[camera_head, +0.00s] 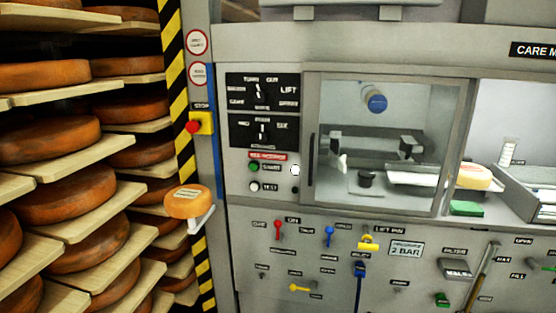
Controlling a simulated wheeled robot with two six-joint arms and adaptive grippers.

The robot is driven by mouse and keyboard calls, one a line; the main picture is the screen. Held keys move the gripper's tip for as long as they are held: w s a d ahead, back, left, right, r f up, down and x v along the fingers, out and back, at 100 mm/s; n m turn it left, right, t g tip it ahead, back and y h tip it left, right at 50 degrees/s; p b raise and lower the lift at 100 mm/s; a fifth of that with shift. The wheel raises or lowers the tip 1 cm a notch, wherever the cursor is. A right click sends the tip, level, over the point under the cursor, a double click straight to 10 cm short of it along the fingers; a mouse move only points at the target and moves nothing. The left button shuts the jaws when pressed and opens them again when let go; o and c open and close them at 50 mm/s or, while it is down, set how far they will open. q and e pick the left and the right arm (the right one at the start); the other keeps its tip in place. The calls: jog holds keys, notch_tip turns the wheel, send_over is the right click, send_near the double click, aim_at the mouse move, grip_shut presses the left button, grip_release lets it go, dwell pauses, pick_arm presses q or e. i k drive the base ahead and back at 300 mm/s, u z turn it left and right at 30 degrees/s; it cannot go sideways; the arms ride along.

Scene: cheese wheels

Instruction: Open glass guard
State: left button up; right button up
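The glass guard (423,103) is a framed clear pane on the front of the grey machine, right of the middle in the head view. It covers the chamber and looks shut. Its dark upright handle (311,160) is on the left side of the frame. Through the pane I see a blue-capped cylinder (376,103) at the top, a small black knob-like part (365,179) and clamp-like parts at both sides. Neither of my grippers shows in this view.
Shelves (55,153) of cheese wheels fill the left. A small cheese (187,202) sits on a bracket by the striped post (178,95). A control panel (262,133) is left of the guard; levers, including a red one (278,229), are below. An open bay with a cheese (473,177) is right.

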aim_at(312, 80)
jog(key=u, duration=0.55)
jog(key=i, duration=0.7)
jog(key=z, duration=1.5)
